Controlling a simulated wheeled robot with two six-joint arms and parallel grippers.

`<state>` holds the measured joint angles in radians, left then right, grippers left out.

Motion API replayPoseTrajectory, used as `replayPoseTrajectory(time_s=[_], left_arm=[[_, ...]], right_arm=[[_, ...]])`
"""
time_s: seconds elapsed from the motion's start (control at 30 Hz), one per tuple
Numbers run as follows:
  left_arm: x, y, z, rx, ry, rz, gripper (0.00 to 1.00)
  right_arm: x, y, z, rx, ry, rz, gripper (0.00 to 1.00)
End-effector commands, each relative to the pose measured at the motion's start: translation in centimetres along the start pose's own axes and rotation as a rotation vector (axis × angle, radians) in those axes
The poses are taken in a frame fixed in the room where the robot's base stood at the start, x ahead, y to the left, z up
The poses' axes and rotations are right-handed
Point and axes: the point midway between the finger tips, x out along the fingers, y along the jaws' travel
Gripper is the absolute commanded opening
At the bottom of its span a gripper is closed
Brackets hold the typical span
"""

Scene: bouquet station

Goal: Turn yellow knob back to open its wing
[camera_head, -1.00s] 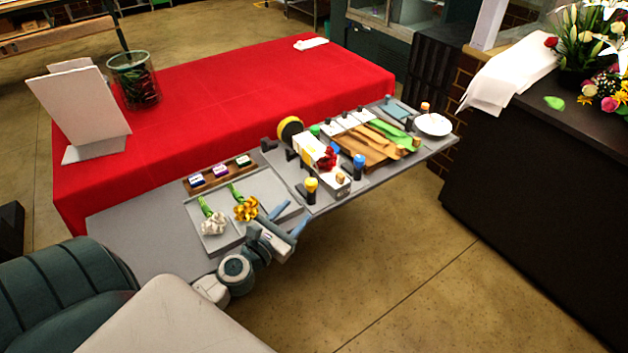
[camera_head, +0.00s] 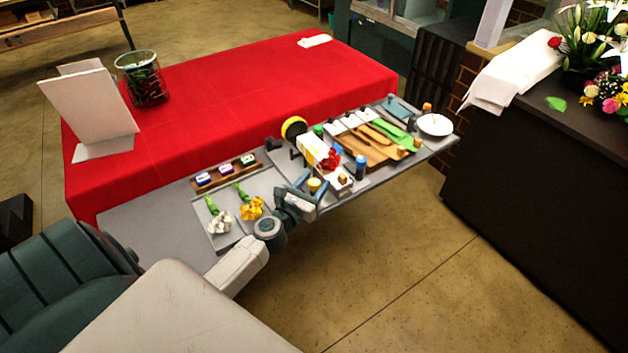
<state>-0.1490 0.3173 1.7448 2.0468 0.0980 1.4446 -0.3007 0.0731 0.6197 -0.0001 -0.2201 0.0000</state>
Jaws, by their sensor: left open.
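The yellow knob (camera_head: 314,185) stands near the front edge of the grey work surface, partly hidden by my gripper. My left gripper (camera_head: 312,183) is open, with its blue fingers on either side of the knob; I cannot tell if they touch it. A white box-like fixture (camera_head: 312,147) with a red flower (camera_head: 333,159) stands just behind the knob. Which part is the knob's wing is too small to tell. My right gripper is not in view.
A blue knob (camera_head: 361,166) stands right of the yellow one. A grey tray (camera_head: 222,241) with white and yellow flowers lies to the left. Wooden and green pieces and a white plate (camera_head: 435,125) are farther right. A red-covered table (camera_head: 230,100) is behind.

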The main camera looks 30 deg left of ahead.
Motion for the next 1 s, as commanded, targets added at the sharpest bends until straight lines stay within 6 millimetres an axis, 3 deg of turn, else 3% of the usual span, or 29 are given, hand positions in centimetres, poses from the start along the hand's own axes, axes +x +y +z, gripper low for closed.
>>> replayPoseTrajectory(time_s=[0.3, 0.53, 1.0], left_arm=[[0.3, -0.01, -0.07, 0.0, 0.001, 0.0, 0.49], [0.29, -0.01, -0.05, 0.0, 0.001, 0.0, 0.06], [0.28, -0.16, -0.08, -0.005, -0.004, 0.107, 0.06]], right_arm=[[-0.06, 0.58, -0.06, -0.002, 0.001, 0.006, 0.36], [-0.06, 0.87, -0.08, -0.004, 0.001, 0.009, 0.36], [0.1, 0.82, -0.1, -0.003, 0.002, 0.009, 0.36]])
